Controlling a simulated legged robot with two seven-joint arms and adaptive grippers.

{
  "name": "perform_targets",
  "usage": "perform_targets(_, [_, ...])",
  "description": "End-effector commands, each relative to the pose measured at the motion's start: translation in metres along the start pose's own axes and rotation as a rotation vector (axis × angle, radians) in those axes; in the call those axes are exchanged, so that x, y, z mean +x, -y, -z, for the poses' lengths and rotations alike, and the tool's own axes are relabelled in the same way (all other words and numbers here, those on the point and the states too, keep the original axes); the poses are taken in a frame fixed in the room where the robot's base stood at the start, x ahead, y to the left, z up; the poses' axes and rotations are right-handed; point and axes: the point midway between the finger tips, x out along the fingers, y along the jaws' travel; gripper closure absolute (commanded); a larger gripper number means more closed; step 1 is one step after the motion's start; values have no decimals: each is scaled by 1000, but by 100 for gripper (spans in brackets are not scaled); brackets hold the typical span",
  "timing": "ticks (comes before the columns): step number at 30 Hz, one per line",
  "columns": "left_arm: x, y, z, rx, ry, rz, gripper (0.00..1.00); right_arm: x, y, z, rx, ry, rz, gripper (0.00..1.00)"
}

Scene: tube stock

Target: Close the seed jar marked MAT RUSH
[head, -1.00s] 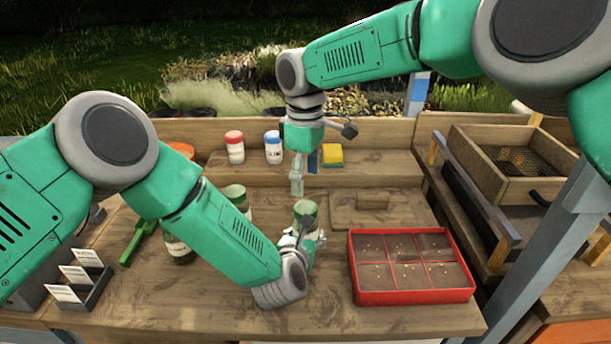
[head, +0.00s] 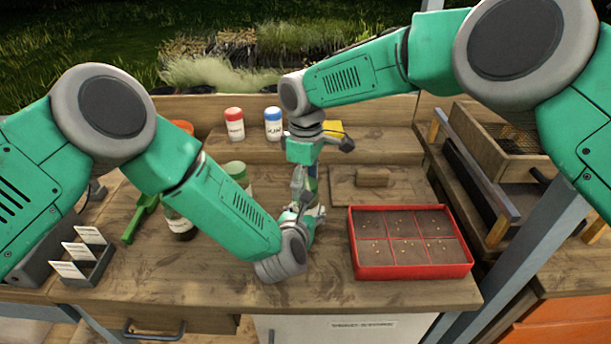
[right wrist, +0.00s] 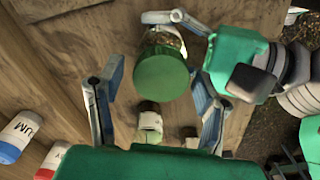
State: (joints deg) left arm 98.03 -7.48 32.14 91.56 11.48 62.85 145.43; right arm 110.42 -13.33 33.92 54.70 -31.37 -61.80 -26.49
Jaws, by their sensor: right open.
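A glass seed jar with a green lid (right wrist: 160,72) shows in the right wrist view, with seeds and part of a label beyond the lid. The lid sits over the jar's mouth; I cannot tell if it is tight. My right gripper (right wrist: 155,102) is open, its fingers on either side of the lid. In the head view my right gripper (head: 305,185) points down over the jar, mostly hiding it. My left gripper (head: 308,212) is low beside the jar, one finger along its glass (right wrist: 190,22); its grip is hidden. I cannot read MAT RUSH.
A red seed tray (head: 412,270) stands to the right. Another green-lidded jar (head: 235,168) and a dark jar (head: 181,226) are to the left. Red-capped (head: 234,125) and blue-capped (head: 273,125) bottles stand on the back shelf.

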Motion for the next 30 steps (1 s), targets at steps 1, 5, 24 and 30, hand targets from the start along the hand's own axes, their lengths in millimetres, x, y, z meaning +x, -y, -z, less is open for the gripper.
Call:
perform_targets(1, [0, 0, 0, 0, -1, 1, 100, 0, 0, 0, 0, 0, 0, 40])
perform_targets(5, [0, 0, 0, 0, -1, 1, 100, 0, 0, 0, 0, 0, 0, 40])
perform_targets(24, [0, 0, 0, 0, -1, 1, 100, 0, -1, 0, 446, 2, -4, 93])
perform_targets(30, [0, 0, 0, 0, -1, 1, 100, 0, -1, 0, 430, 0, -1, 41])
